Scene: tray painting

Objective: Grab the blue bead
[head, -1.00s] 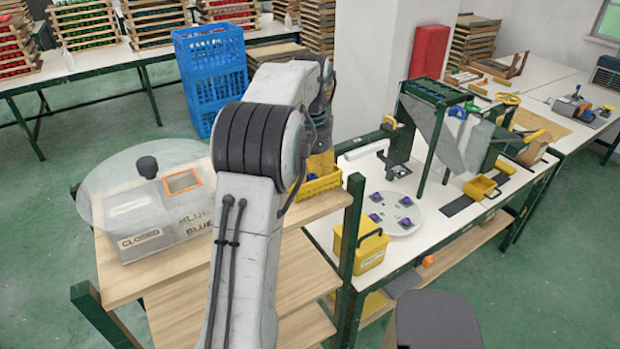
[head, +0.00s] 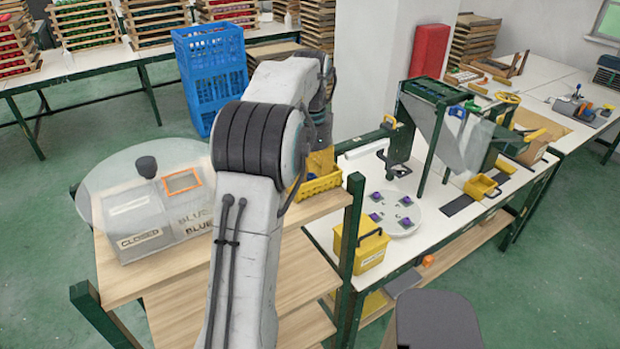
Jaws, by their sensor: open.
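I cannot make out a blue bead. A grey box (head: 150,232) on the wooden shelf at left is marked BLUE and CLOSED. It has an orange-framed window (head: 182,181) and a dark knob (head: 146,167), and a clear round sheet lies across its top. A yellow basket (head: 318,187) stands at the shelf's right end. My gripper (head: 319,140) is at the far end of my arm, over or in the basket. My arm partly covers it and its fingertips are hidden, so I cannot see anything between them.
A white round plate (head: 398,225) with several purple pieces lies on the white table to the right. A yellow box (head: 362,249) stands in front of it. A green frame (head: 432,130) rises behind. A green post (head: 352,240) edges the shelf. Blue crates (head: 213,75) stand behind.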

